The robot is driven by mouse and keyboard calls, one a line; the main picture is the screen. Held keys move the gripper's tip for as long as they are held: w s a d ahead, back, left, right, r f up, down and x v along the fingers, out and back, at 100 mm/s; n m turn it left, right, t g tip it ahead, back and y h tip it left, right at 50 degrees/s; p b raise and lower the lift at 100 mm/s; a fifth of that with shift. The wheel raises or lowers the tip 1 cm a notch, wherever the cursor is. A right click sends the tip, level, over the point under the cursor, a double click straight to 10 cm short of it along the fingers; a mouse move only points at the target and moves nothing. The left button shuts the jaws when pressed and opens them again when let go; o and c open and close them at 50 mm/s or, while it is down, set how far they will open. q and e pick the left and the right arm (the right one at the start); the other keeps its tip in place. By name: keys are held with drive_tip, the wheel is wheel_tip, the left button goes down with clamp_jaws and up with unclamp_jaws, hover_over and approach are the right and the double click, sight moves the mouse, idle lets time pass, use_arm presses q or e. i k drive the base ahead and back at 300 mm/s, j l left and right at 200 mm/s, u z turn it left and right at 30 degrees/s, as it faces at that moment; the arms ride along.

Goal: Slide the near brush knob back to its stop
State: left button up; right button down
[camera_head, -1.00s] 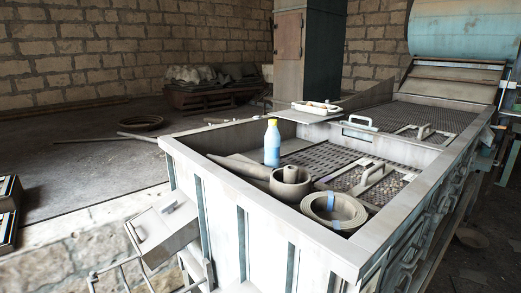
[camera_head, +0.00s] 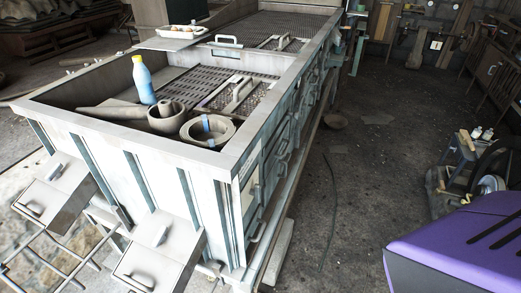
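I cannot make out a brush knob in this view. At the right edge a dark wheel-like part (camera_head: 493,166) and a round light metal part (camera_head: 489,185) sit in a low cluster of machinery on the floor. The details there are too small to tell, and part of it is cut off by the frame edge. Neither of my grippers is in view.
A small stool (camera_head: 459,148) stands near the machinery.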

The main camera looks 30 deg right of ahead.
sight(295, 115)
drive_tip(key=l+z, duration=0.1)
drive_tip(key=z, duration=0.65)
drive_tip(key=l+z, duration=0.1)
drive_tip(key=z, duration=0.3)
drive_tip(key=i, duration=0.05)
